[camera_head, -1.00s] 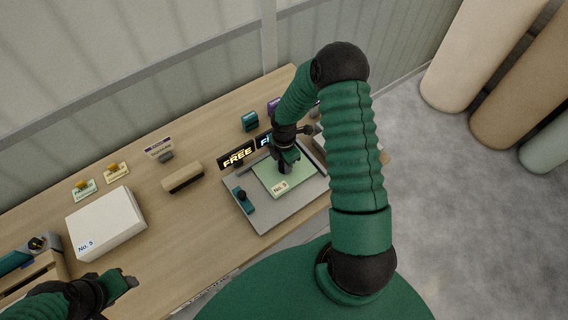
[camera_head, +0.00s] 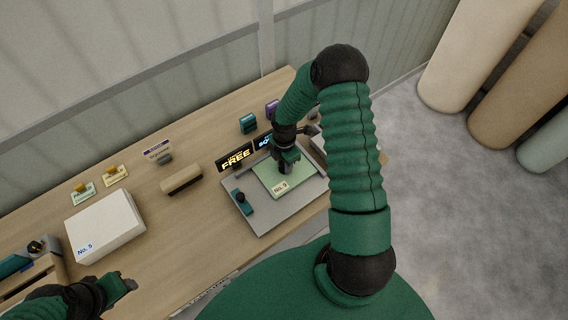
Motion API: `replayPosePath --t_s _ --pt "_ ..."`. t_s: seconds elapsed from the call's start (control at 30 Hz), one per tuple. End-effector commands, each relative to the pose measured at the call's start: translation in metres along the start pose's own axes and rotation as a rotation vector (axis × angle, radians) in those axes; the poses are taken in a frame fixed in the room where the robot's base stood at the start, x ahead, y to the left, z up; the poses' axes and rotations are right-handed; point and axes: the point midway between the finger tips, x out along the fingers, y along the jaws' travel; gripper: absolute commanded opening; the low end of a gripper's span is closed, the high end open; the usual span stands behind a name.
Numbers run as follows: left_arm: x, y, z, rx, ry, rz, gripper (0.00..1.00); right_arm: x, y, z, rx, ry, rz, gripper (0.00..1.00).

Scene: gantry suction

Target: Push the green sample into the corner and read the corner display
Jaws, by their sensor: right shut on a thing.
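The green sample (camera_head: 298,181), a flat pale-green sheet labelled No. 9, lies on a grey plate (camera_head: 265,217). My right gripper (camera_head: 287,160) reaches down over its far part, shut on a small dark piece (camera_head: 285,168) that meets the sheet; the fingers hide much of it. A black display with yellow FREE (camera_head: 236,158) stands behind the plate. A second display with blue characters (camera_head: 263,142) stands to its right, partly hidden by my arm and too small to read. My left gripper (camera_head: 126,286) is low at left, away from the sample; its jaw opening is unclear.
A teal slider with a black knob (camera_head: 242,202) sits on the plate's left. A white box labelled No. 5 (camera_head: 106,225), a wooden block (camera_head: 182,179) and small stamps and cards lie left on the table. Teal (camera_head: 248,123) and purple (camera_head: 272,108) items stand behind. Large rolls stand on the floor at right.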

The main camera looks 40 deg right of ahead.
Motion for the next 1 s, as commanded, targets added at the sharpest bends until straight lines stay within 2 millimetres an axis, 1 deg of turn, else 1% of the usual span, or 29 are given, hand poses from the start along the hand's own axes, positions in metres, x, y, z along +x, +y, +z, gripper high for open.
replayPosePath --t_s 0.03,0.37,0.4,0.57,0.6,0.87,0.93,1.0 --pt "0.0 0.0 0.0 0.0 0.0 0.0 0.48 -0.001 0.003 0.002 -0.001 -0.004 0.009 0.0" --pt "0.0 0.0 0.0 0.0 0.0 0.0 0.48 -0.002 0.004 0.003 0.0 -0.005 0.01 0.0" --pt "0.0 0.0 0.0 0.0 0.0 0.0 0.48 -0.002 0.004 0.003 0.0 -0.005 0.01 0.33" --pt "0.0 0.0 0.0 0.0 0.0 0.0 0.48 -0.001 0.003 0.002 0.0 -0.004 0.007 0.53" --pt "0.0 0.0 0.0 0.0 0.0 0.0 0.48 -0.001 0.002 0.002 0.0 -0.003 0.007 0.55" --pt "0.0 0.0 0.0 0.0 0.0 0.0 0.48 -0.001 0.001 0.001 0.001 -0.002 0.004 0.55" --pt "0.001 0.0 0.0 0.0 0.0 0.0 0.48 -0.004 0.001 0.001 0.001 -0.002 0.005 0.55" --pt "0.002 0.0 0.0 0.0 0.0 0.0 0.48 -0.013 0.002 0.002 0.003 -0.002 0.007 0.55"
